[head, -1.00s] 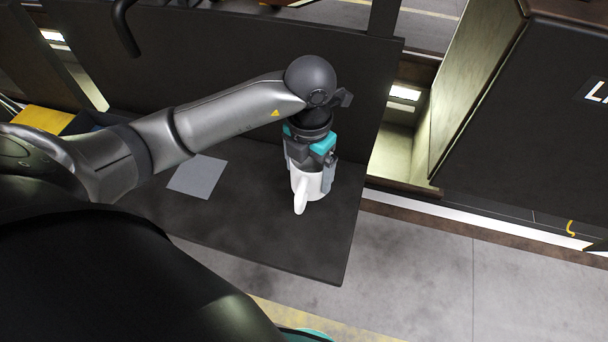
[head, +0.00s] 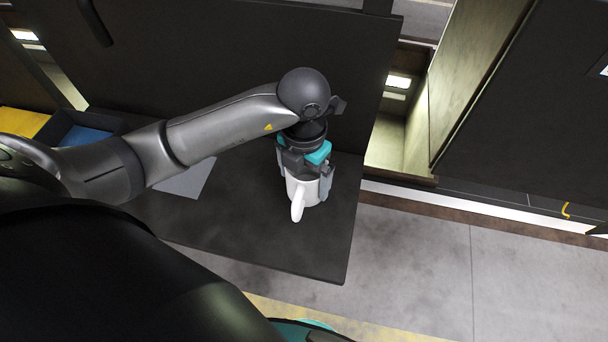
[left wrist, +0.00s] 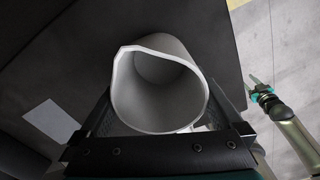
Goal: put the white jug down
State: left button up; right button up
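The white jug (head: 307,190) is upright over the dark tabletop (head: 250,245), near its right edge, with its handle toward the front. My left gripper (head: 306,180) points down with a finger on each side of the jug, shut on it. In the left wrist view the jug's open mouth (left wrist: 160,90) faces the camera between the fingers, and it looks empty. I cannot tell whether its base touches the tabletop. My right gripper (left wrist: 262,86) shows small at the right of the left wrist view, away from the jug; its fingers look apart and empty.
A flat grey square (head: 188,180) lies on the tabletop left of the jug, partly behind my left arm. A blue-bottomed bin (head: 85,138) and a yellow one (head: 22,122) are at the far left. A dark upright panel (head: 240,50) stands behind. The front tabletop is clear.

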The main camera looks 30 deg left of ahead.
pick_arm(q)
notch_tip(320, 180, up, 12)
jog(key=p, duration=0.1)
jog(key=shift+r, duration=0.2)
dwell(0.5)
